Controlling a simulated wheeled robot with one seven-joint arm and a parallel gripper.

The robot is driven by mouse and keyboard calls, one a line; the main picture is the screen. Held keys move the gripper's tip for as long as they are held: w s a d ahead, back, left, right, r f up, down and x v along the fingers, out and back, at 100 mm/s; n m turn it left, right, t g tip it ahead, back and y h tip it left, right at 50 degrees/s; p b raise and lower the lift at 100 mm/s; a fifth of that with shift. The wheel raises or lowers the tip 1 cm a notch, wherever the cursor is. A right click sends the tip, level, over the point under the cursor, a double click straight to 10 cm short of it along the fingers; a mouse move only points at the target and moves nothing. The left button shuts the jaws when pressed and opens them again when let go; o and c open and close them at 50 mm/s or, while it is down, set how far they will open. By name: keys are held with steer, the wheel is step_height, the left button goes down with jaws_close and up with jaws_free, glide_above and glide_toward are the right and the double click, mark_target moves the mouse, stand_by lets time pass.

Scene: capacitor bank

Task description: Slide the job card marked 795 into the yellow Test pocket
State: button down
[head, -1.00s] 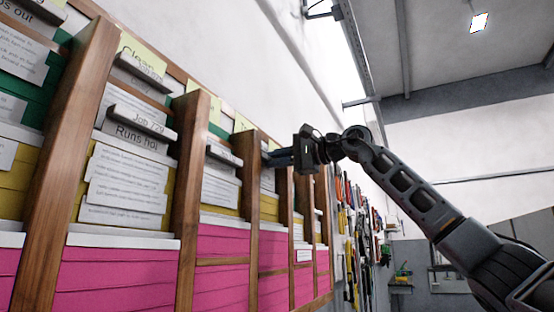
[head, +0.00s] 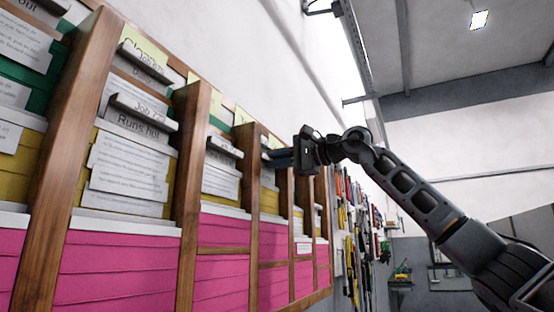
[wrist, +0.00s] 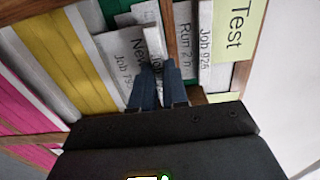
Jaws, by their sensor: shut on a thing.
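My gripper (wrist: 159,92) has its blue fingers shut on the lip of a job card (wrist: 155,50). Only the start of "Job" shows on that lip; its number is hidden by the fingers. In the head view my gripper (head: 281,157) is at the rack's far columns, and the card is too small to read. In the wrist view a yellow "Test" label (wrist: 235,28) is at upper right. A yellow pocket (wrist: 65,60) shows at left, past white card faces. Whether the held card is inside a pocket I cannot tell.
A card marked "Job 926" (wrist: 203,50) is close right of the fingers. A partly covered card reading "New" (wrist: 122,52) is at left. Wooden dividers (head: 190,165) separate the columns. Pink pockets (head: 115,270) run along the bottom. Tools (head: 355,220) hang beyond the rack.

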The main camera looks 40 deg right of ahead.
steer(key=shift+f+b, duration=0.8)
steer(key=shift+f, duration=0.5)
steer(key=c, duration=1.1)
jaws_free()
steer(key=shift+o, duration=0.2)
steer(key=shift+s, duration=0.15)
steer(key=b+v, duration=0.2)
steer(key=v, duration=0.5)
steer(key=shift+s, duration=0.2)
steer(key=shift+d, duration=0.15)
